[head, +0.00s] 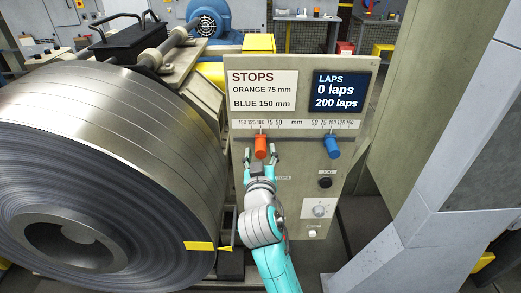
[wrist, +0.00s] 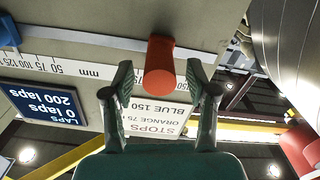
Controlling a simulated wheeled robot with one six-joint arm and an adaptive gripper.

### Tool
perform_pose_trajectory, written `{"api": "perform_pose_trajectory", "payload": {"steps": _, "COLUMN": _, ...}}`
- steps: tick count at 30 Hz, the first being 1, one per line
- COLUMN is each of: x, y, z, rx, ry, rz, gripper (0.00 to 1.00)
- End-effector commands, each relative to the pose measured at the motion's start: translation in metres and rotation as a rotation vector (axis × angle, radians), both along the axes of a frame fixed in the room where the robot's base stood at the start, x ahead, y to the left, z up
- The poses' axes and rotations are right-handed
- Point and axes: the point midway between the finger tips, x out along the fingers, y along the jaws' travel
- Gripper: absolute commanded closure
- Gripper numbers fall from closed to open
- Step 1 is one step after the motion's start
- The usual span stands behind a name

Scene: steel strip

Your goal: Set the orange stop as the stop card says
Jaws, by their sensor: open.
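The orange stop (head: 261,147) hangs on the rail under the mm scale (head: 296,123), seemingly near the left-hand 100 mark. The stop card (head: 264,91) reads ORANGE 75 mm, BLUE 150 mm. The blue stop (head: 333,147) sits to the right, seemingly near the right-hand 100 mark. My gripper (head: 261,155) is open just below the orange stop. In the wrist view, which is upside down, the orange stop (wrist: 159,64) stands between the two spread fingers of my gripper (wrist: 160,78), with a gap on each side.
A dark display (head: 338,92) reads 0 laps, 200 laps. A large steel coil (head: 110,150) fills the left. Below the stops, the panel has a black knob (head: 325,182) and a pale knob (head: 319,210). A grey post (head: 440,170) stands at the right.

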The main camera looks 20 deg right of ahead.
Motion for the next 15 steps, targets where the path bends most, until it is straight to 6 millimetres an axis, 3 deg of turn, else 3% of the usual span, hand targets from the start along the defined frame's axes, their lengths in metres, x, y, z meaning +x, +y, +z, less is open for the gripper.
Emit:
{"api": "perform_pose_trajectory", "payload": {"steps": 6, "x": 0.016, "y": -0.005, "z": 0.000, "rx": -0.001, "ry": -0.001, "rz": -0.001, "gripper": 0.43}}
{"api": "perform_pose_trajectory", "payload": {"steps": 15, "x": 0.017, "y": -0.006, "z": 0.000, "rx": -0.001, "ry": -0.001, "rz": 0.000, "gripper": 0.43}}
